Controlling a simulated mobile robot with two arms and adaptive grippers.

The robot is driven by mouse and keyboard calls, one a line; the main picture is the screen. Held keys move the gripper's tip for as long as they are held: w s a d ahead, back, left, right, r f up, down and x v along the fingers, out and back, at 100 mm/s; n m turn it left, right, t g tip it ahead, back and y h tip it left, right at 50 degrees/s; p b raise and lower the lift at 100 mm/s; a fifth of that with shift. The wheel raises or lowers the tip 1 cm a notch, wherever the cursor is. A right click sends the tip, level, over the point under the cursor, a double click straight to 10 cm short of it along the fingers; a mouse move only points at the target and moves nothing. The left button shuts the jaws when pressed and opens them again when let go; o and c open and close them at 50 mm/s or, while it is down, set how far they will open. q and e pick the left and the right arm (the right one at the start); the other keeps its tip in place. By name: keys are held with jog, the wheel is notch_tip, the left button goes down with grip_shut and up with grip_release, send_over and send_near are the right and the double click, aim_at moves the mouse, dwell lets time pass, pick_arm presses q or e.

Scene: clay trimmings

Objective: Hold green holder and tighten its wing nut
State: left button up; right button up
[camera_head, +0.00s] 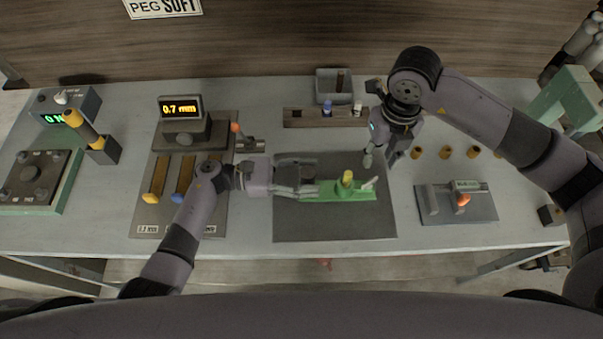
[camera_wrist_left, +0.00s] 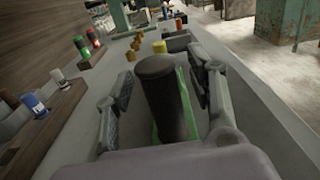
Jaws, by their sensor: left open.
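The green holder (camera_head: 335,195) lies on the grey mat in the head view, with a yellow knob (camera_head: 347,177) on top and a small pale wing nut (camera_head: 370,183) at its right end. Its dark cylindrical handle (camera_wrist_left: 165,95) stands out in the left wrist view. My left gripper (camera_wrist_left: 165,110) is open, with one finger on each side of the handle; visible gaps remain. It also shows at the holder's left end in the head view (camera_head: 308,180). My right gripper (camera_head: 379,160) points down above and behind the wing nut, fingers apart and empty.
The grey mat (camera_head: 335,229) has free room in front of the holder. A wooden rack (camera_head: 300,118) with small bottles stands behind. A caliper board (camera_head: 480,207) lies to the right, and a board with handled tools (camera_head: 213,215) to the left. Several orange pegs (camera_head: 445,152) stand at right.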

pick_arm(q)
jog(key=shift+c, duration=0.5)
grip_shut()
pick_arm(e)
jog(key=shift+c, duration=0.8)
